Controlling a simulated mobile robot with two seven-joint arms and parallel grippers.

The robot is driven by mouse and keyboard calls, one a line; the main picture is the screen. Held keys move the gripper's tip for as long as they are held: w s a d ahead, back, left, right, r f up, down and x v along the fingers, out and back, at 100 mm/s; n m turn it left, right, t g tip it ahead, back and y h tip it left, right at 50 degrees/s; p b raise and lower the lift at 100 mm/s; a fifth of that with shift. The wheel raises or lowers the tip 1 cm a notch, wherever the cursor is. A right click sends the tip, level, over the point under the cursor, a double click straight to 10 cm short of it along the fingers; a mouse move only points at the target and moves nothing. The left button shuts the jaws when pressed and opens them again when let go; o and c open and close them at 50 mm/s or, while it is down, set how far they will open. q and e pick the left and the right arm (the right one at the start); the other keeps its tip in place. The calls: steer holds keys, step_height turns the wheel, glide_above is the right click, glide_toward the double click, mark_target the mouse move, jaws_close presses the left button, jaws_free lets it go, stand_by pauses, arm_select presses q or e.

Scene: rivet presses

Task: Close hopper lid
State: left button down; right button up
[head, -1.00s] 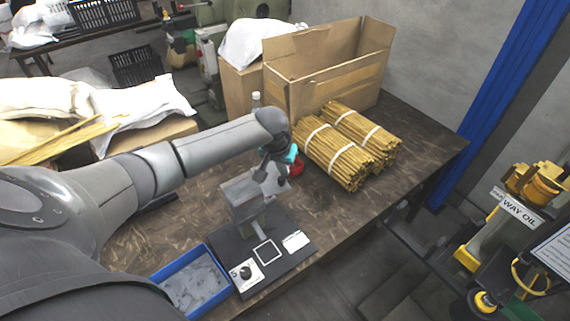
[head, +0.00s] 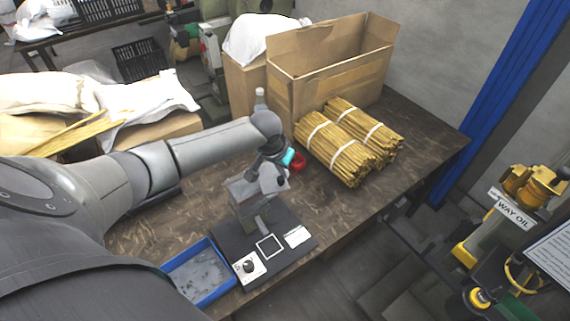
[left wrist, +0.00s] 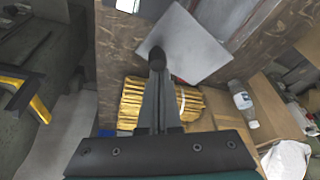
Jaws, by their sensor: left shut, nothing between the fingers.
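The rivet press (head: 262,216) stands on a dark base plate on the table, with its grey hopper (head: 242,190) on top. In the left wrist view a flat grey panel (left wrist: 198,48), which looks like the hopper lid, lies tilted behind the fingertips. My left gripper (head: 272,180) is at the right side of the hopper top. Its fingers (left wrist: 158,62) are shut and empty, and overlap the panel's near edge in the left wrist view. I cannot tell whether they touch it. The arm partly hides the hopper. My right gripper is not in view.
A blue tray (head: 231,269) sits left of the press base. The table's right front is clear.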

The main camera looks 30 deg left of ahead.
mark_target(263, 191)
arm_select(q)
steer(key=shift+s+a+r+m+h+p, duration=0.1)
steer(key=shift+s+a+m+h+p, duration=0.1)
steer(key=shift+s+m+p, duration=0.4)
steer(key=shift+s+a+r+m+h+p, duration=0.1)
steer(key=shift+s+m+h+p, duration=0.1)
steer(key=shift+s+m+p, duration=0.4)
steer(key=shift+s+a+f+m+h+p, duration=0.1)
steer(key=shift+s+a+m+h+p, duration=0.2)
steer(key=shift+s+m, duration=0.45)
steer(key=shift+s+a+m, duration=0.15)
steer(key=shift+m, duration=0.5)
steer(key=shift+s+a+f+m+g+h, duration=0.1)
steer(key=shift+s+a+m+g+h, duration=0.25)
steer(key=shift+s+m, duration=0.35)
steer(key=m, duration=0.1)
steer(key=s+a+m+h+b, duration=0.1)
steer(key=m, duration=0.1)
steer(key=shift+s+a+g, duration=0.15)
steer(key=shift+a+g, duration=0.1)
steer(key=shift+a, duration=0.05)
steer(key=shift+s+a, duration=0.4)
steer(key=shift+a, duration=0.4)
steer(key=shift+s+a, duration=0.4)
steer(key=shift+a, duration=0.4)
steer(key=shift+w, duration=0.1)
